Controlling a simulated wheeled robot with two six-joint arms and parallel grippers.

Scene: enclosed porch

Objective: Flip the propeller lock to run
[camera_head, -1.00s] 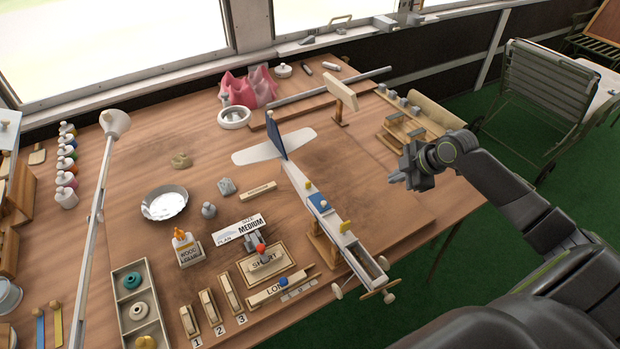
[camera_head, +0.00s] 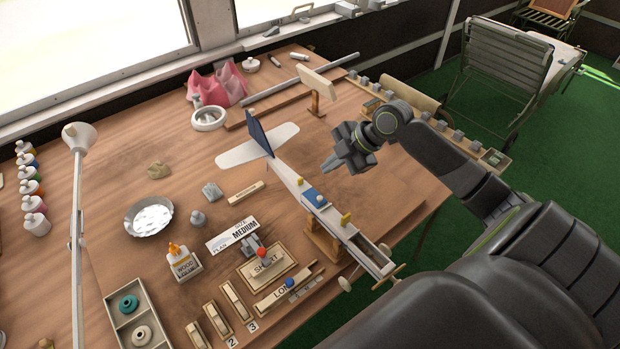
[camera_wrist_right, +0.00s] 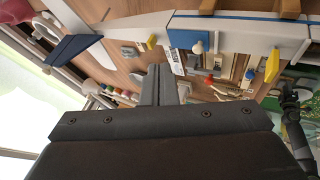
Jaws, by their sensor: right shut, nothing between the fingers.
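The model plane (camera_head: 300,190) rests on a wooden stand (camera_head: 322,240), its dark blue tail fin (camera_head: 259,135) toward the window. It has a blue hatch (camera_head: 315,199) with a white knob, and two yellow tabs, one behind the hatch (camera_head: 300,181) and one ahead of it (camera_head: 346,218). The wooden propeller (camera_head: 388,278) is at the near nose end. I cannot tell which part is the propeller lock. My right gripper (camera_head: 326,165) is shut and empty, to the right of the fuselage and apart from it. The right wrist view shows its fingers (camera_wrist_right: 159,88) near the plane. My left gripper is out of view.
In front are SHORT (camera_head: 266,262) and LONG (camera_head: 285,290) labelled blocks, numbered switches (camera_head: 218,318) and a glue bottle (camera_head: 182,262). A lamp (camera_head: 78,180) stands at left. A wooden rack (camera_head: 440,125) runs along the right table edge.

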